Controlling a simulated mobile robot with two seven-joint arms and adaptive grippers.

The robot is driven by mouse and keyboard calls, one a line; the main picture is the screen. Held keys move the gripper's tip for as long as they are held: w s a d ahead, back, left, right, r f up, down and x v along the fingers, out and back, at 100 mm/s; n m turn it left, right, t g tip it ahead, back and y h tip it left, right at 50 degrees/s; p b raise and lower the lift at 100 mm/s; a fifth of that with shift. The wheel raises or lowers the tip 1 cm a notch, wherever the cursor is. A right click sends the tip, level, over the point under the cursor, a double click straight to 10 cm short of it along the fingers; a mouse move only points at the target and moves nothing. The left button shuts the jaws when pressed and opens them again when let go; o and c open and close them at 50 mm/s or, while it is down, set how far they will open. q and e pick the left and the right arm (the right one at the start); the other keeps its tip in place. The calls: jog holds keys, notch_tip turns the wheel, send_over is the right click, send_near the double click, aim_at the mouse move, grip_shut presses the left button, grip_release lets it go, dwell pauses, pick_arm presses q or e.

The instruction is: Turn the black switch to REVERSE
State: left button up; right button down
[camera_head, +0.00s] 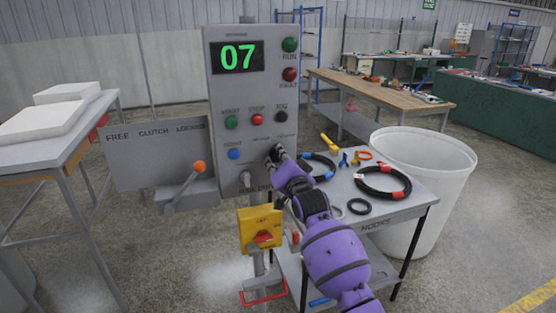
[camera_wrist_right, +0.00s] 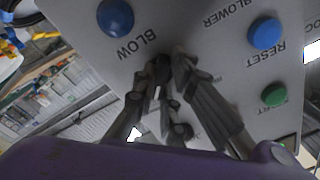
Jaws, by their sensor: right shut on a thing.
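The grey control panel (camera_head: 222,110) stands upright in the middle of the head view. My right gripper (camera_head: 273,155) is at the panel's lower right, below the START, STOP and JOG buttons. In the right wrist view my right gripper (camera_wrist_right: 165,80) has its fingers against the panel face, shut on a small dark knob, the black switch (camera_wrist_right: 161,66). The fingers cover most of the switch, so I cannot tell which way it points. In the head view the gripper hides it. My left gripper is not in view.
A blue RESET button (camera_head: 235,154) and a blue BLOW button (camera_wrist_right: 115,16) flank the gripper. A lever with an orange knob (camera_head: 199,167) is at left and a yellow switch box (camera_head: 260,228) below. A hose table (camera_head: 400,207) and white bin (camera_head: 440,165) stand right.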

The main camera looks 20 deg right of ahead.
jog(key=shift+r+n+p, duration=0.15)
jog(key=shift+n+p, duration=0.15)
jog(key=shift+n, duration=0.5)
jog(key=shift+n+p, duration=0.3)
jog(key=shift+n, duration=0.9)
jog(key=n, duration=0.3)
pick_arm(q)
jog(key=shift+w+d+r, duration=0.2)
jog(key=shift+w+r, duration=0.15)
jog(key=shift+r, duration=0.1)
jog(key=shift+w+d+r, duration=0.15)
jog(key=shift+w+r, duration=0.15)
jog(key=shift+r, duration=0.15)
pick_arm(e)
jog(key=shift+f+n, duration=0.2)
jog(key=shift+n, duration=0.6)
jog(key=c, duration=1.8)
grip_release()
